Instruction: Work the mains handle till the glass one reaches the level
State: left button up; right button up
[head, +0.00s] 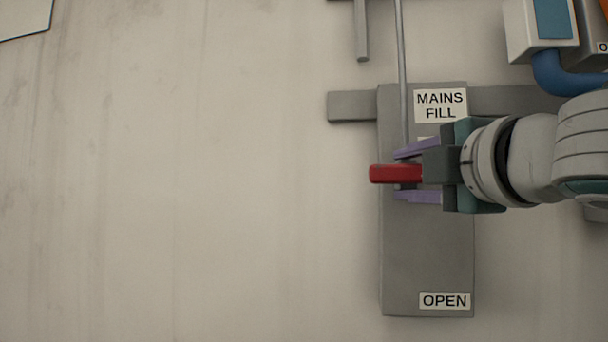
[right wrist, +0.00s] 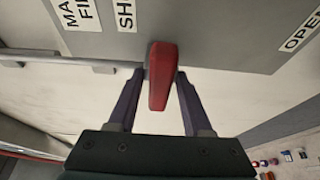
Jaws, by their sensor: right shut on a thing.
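The mains handle is a red grip (head: 394,173) in front of a tall grey plate (head: 425,250) on the wall. The plate carries a "MAINS FILL" label (head: 440,106) at its top and an "OPEN" label (head: 444,301) at its bottom. The handle sits in the upper half, far above "OPEN". My right gripper (head: 398,175) comes from the right, its purple fingers shut on the handle from above and below. The right wrist view shows the red handle (right wrist: 162,75) between the fingers, beside a partly cut-off label beginning "SH" (right wrist: 125,14). No glass gauge is recognisable. My left gripper is out of view.
A thin grey rod (head: 403,60) runs up from the plate, beside a short grey bar (head: 361,30). A grey pipe (head: 350,106) passes behind the plate. A blue pipe (head: 560,76) and a white box (head: 519,30) stand at upper right.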

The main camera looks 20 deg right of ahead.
grip_shut()
dwell(1.1)
